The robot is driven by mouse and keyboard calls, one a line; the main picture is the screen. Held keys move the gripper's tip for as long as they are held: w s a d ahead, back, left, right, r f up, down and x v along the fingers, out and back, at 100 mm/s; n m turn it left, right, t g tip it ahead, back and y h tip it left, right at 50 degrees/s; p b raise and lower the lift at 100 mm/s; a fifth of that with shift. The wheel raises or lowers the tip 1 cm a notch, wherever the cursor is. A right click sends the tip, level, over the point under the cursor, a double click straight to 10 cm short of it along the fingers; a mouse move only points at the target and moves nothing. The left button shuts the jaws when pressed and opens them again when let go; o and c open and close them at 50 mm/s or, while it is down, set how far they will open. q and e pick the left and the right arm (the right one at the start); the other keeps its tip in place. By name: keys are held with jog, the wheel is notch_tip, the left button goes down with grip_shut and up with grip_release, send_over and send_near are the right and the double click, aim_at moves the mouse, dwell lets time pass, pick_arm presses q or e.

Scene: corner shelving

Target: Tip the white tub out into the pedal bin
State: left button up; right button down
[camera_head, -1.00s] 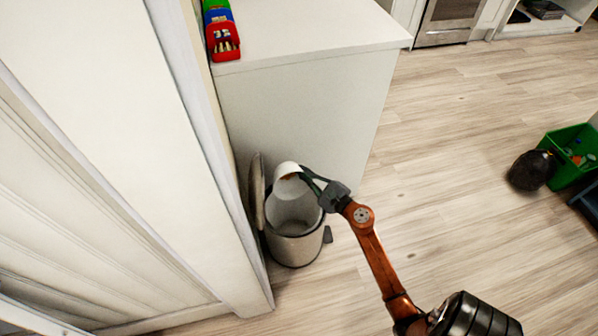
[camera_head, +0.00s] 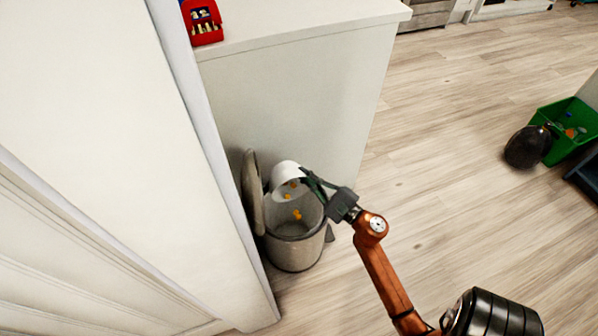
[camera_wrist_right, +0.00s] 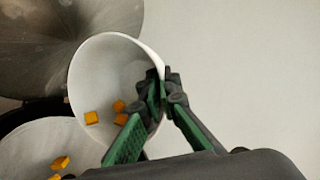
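The white tub (camera_head: 284,177) is tilted over the open pedal bin (camera_head: 296,252), its mouth facing down toward the bin. My right gripper (camera_head: 310,180) is shut on the tub's rim; the right wrist view shows the fingers (camera_wrist_right: 150,105) pinching the wall of the tub (camera_wrist_right: 110,60). Orange pieces (camera_head: 297,214) are dropping from the tub into the bin. In the right wrist view several orange cubes (camera_wrist_right: 92,118) are still in the tub and others (camera_wrist_right: 60,163) are over the bin's pale inside. The bin's lid (camera_head: 252,190) stands up at the left. My left gripper is not in view.
A white counter (camera_head: 300,90) stands behind the bin, with a red holder (camera_head: 203,22) on top. A white wall panel is close on the left. A green crate (camera_head: 568,128) and a dark round object (camera_head: 527,147) are on the floor at right. The floor between is clear.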

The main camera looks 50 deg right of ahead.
jog(key=shift+s+a+r+t, duration=0.1)
jog(key=shift+s+r+t, duration=0.15)
jog(key=shift+r+t, duration=0.1)
jog(key=shift+s+a+f+n+t, duration=0.35)
jog(key=shift+s+f+n+t, duration=0.05)
jog(key=shift+s+t, duration=0.05)
jog(key=shift+s+a+n+t+y, duration=0.3)
jog(key=shift+s+n+t, duration=0.2)
jog(key=shift+n+t, duration=0.1)
dwell(0.3)
dwell(0.6)
dwell(0.4)
